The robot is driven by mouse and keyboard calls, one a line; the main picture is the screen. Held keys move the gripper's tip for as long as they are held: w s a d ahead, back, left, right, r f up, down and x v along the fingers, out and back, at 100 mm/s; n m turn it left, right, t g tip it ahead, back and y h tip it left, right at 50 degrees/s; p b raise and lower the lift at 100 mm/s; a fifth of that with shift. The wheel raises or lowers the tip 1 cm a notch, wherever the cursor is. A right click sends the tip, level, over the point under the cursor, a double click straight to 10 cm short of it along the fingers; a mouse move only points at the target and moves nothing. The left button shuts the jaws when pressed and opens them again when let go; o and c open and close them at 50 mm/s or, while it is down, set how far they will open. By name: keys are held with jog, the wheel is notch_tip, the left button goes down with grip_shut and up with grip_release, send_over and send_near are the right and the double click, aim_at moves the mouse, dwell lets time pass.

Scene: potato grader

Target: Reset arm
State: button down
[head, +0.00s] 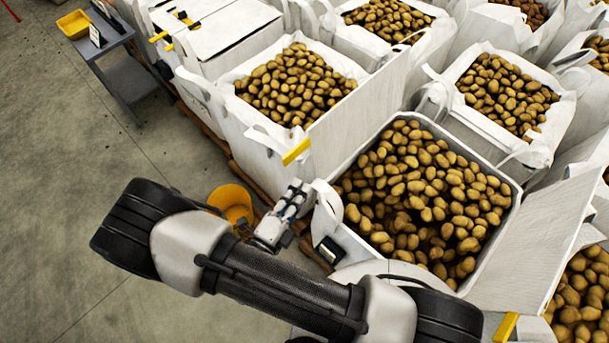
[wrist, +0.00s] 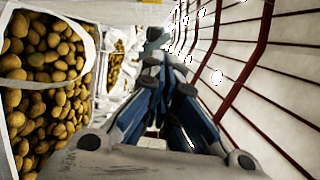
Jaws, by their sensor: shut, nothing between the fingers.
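My arm reaches across the lower middle of the head view. My gripper (head: 296,190) is at its end, beside the near left corner of a white bin full of potatoes (head: 333,240). The gripper also shows in the wrist view (wrist: 165,75), where its blue and grey fingers are together with nothing seen between them. I cannot tell from these views whether the gripper touches the bin or its strap.
A yellow bucket (head: 232,203) stands on the floor behind my arm. White bags of potatoes (head: 338,120) crowd the middle and right. A grey cart (head: 128,78) with a yellow tray (head: 73,24) stands at the upper left. The concrete floor (head: 60,190) at left is clear.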

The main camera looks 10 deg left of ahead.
jog(key=a+v, duration=0.1)
jog(key=v, duration=0.4)
jog(key=w+d+r+m+g+h+b, duration=0.15)
jog(key=d+r+m+g, duration=0.4)
jog(key=m, duration=0.55)
jog(key=d+r+m+g+h+b, duration=0.3)
jog(key=d+m+g, duration=0.45)
jog(key=m, duration=0.25)
jog(key=s+d+r+m+y+b, duration=0.2)
jog(key=d+m+y, duration=0.1)
jog(key=m, duration=0.6)
jog(key=s+d+r+m+t+y+b, duration=0.1)
jog(key=s+d+r+m+y+b, duration=0.1)
jog(key=m+y, duration=0.3)
jog(key=s+d+r+m+y+b, duration=0.2)
jog(key=d+r+m+y+b, duration=0.1)
jog(key=m, duration=1.1)
jog(key=shift+s+d+r+y, duration=0.15)
jog(key=shift+d+r+y, duration=0.25)
jog(key=shift+r, duration=0.25)
